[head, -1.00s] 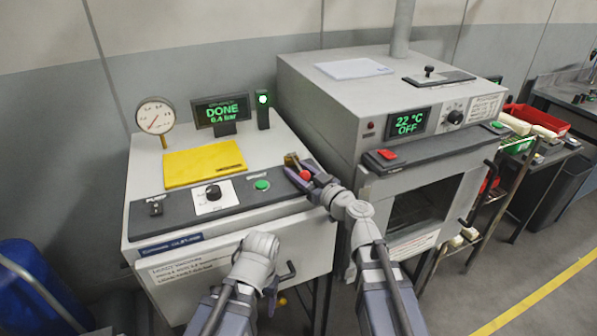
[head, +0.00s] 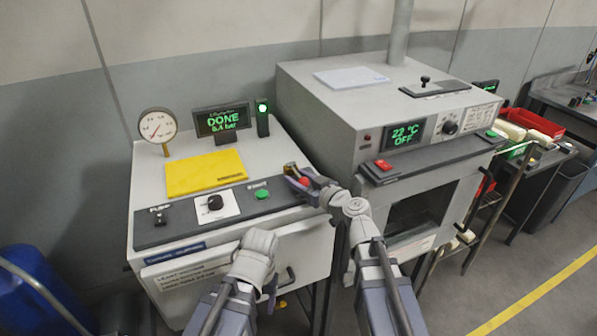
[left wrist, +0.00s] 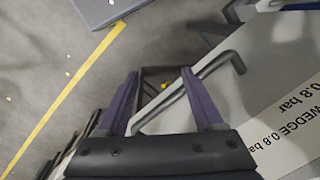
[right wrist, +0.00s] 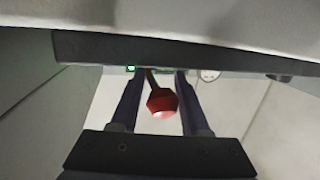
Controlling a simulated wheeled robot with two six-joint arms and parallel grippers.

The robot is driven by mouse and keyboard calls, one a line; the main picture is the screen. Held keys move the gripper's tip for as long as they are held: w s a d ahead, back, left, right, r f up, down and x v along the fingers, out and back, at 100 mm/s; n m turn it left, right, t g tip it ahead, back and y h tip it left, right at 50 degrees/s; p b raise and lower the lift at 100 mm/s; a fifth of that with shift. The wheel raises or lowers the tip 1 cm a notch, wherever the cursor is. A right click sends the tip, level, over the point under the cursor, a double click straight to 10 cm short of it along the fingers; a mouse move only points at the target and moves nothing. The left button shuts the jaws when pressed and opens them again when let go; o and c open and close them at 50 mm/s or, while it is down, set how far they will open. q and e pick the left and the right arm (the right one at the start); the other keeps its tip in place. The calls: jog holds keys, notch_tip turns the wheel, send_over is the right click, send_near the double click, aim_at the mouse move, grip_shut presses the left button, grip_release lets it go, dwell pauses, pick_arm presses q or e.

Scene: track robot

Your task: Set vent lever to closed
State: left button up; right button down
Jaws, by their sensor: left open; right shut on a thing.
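The vent lever, with a red knob (head: 303,181), stands at the right end of the dark panel on the left machine. My right gripper (head: 307,185) is at this lever and shut on it; the fingers partly hide it. In the right wrist view the red knob (right wrist: 162,102) and its thin dark stem show between the two fingers (right wrist: 155,80). I cannot read any lever marking. My left gripper (head: 270,292) is low in front of the machine, partly hidden by its own arm. In the left wrist view its fingers (left wrist: 160,75) are apart, with nothing held between them.
The panel also has a pump switch (head: 160,215), a black knob (head: 215,202) and a green button (head: 263,195). A display (head: 222,119) reads DONE. A bent door handle (left wrist: 225,60) lies close to my left fingers. An oven (head: 325,120) stands right of the lever.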

jog(key=r+g+h+p, duration=0.1)
jog(key=g+p, duration=0.1)
jog(key=p, duration=0.3)
jog(key=w+r+m+g+h+p, duration=0.1)
jog(key=r+g+p, duration=0.1)
jog(key=p, duration=0.4)
jog(key=a+r+g+h+p, duration=0.1)
jog(key=r+g+p, duration=0.1)
jog(key=p, duration=0.3)
jog(key=shift+w+r+g, duration=0.1)
jog(key=shift+w+g, duration=0.25)
jog(key=shift+g, duration=0.35)
jog(key=shift+w+a+r+m+g+h+p, duration=0.2)
jog(key=shift+m+g+h+p, duration=0.25)
jog(key=shift+g+p, duration=0.8)
jog(key=shift+f+t+p, duration=0.1)
jog(key=shift+t+p, duration=0.15)
jog(key=shift+p, duration=0.05)
jog(key=c, duration=0.8)
grip_release()
jog(key=shift+c, duration=0.2)
jog(key=o, duration=0.3)
jog(key=shift+w+a, duration=0.1)
jog(key=shift+d, duration=0.2)
